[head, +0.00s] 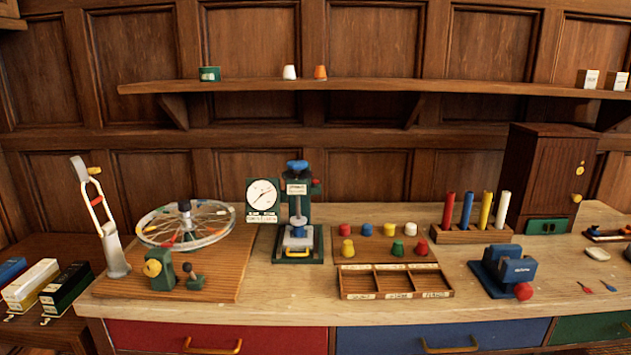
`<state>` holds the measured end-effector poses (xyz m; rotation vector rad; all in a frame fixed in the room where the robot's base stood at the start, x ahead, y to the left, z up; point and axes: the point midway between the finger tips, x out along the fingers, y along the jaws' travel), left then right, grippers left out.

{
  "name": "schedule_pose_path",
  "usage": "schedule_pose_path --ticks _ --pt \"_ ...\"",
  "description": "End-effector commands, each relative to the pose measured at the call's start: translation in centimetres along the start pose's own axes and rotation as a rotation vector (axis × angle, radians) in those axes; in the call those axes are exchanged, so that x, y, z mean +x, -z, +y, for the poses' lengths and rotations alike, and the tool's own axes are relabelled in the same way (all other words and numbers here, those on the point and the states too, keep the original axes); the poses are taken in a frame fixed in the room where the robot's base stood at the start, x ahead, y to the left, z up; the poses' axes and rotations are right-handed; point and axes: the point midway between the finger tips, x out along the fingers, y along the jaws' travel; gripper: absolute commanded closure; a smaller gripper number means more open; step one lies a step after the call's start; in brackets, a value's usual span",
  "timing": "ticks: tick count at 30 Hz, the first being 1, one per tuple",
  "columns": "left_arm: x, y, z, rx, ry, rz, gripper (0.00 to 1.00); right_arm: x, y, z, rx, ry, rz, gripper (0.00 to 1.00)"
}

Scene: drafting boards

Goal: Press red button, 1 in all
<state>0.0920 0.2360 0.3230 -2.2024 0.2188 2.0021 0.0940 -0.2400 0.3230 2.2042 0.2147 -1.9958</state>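Several red parts show, and I cannot tell for sure which is the button. A round red knob (523,291) sits at the front right of a blue device (503,270) on the bench. A small red part (316,184) sticks out on the right side of a green press (297,215) with a blue top. A red peg (367,230) stands among several coloured pegs on a wooden board. Neither of my grippers is in view.
A spoked wheel (185,222) lies on a board at the left, beside a grey stand (112,235). A divided tray (395,283) is at the front middle. Coloured rods (466,211) stand in a rack before a dark cabinet (548,170). Bare bench top (290,298) shows along the front.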

Motion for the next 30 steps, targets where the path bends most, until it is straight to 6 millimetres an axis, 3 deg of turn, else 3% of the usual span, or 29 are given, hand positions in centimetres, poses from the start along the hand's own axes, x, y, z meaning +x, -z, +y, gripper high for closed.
schedule_pose_path --ticks 5,14,30 --pt "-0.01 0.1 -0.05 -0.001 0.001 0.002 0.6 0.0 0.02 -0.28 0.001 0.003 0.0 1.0" --pt "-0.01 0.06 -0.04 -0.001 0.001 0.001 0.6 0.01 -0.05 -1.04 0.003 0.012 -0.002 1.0" --pt "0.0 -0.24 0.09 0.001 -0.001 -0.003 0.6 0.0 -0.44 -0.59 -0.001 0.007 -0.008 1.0"
